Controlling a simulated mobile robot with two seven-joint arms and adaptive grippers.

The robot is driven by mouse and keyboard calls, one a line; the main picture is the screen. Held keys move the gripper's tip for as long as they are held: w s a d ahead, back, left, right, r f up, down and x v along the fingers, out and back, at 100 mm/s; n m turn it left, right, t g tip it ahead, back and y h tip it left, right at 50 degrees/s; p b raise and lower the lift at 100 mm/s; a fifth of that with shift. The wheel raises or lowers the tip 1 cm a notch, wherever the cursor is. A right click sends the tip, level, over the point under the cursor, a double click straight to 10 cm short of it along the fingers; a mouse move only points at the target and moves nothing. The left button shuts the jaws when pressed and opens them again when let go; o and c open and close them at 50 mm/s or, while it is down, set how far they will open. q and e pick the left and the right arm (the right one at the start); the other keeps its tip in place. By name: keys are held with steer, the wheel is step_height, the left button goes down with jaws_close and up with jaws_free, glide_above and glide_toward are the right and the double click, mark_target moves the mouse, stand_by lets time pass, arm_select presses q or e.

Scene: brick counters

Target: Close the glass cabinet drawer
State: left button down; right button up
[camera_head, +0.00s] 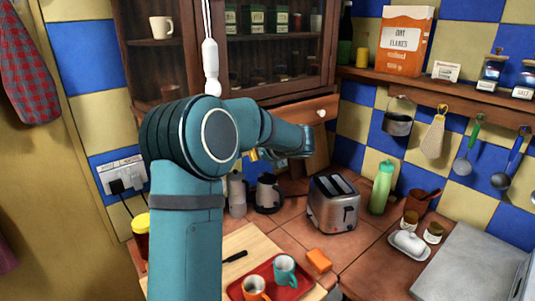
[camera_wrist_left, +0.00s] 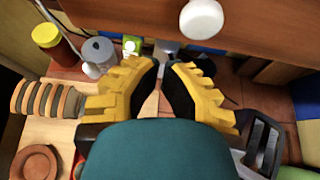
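The glass cabinet (camera_head: 275,50) stands at the back wall, with dark wood frames and glass panes. Below its glass is a wooden drawer (camera_head: 292,113) with a white round knob (camera_head: 321,113). The drawer front appears to stand out from the cabinet; how far is hard to tell, as my arm hides its left part. In the left wrist view the knob (camera_wrist_left: 202,18) and drawer wood (camera_wrist_left: 130,14) are at the top, beyond my fingertips. My left gripper (camera_wrist_left: 166,66) has yellow fingers apart, with nothing between them. In the head view it is mostly hidden behind my arm.
On the counter below stand a kettle (camera_head: 268,193), a toaster (camera_head: 335,203), a green bottle (camera_head: 381,187) and a red tray (camera_head: 241,290) with mugs. A shelf (camera_head: 450,93) with a cereal box (camera_head: 403,40) and hanging utensils runs right of the drawer.

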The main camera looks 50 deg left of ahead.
arm_select(q)
steer(key=shift+a, duration=1)
arm_select(e)
steer(key=shift+r, duration=0.15)
arm_select(q)
steer(key=a+p, duration=0.1)
steer(key=a, duration=0.1)
steer(key=a+p, duration=0.1)
steer(key=a, duration=0.1)
steer(key=shift+w+r, duration=0.1)
steer(key=shift+w, duration=0.1)
arm_select(e)
steer(key=shift+v, duration=1.05)
arm_select(q)
steer(key=shift+d, duration=0.1)
arm_select(e)
steer(key=shift+a+r, duration=0.15)
steer(key=shift+a, duration=0.05)
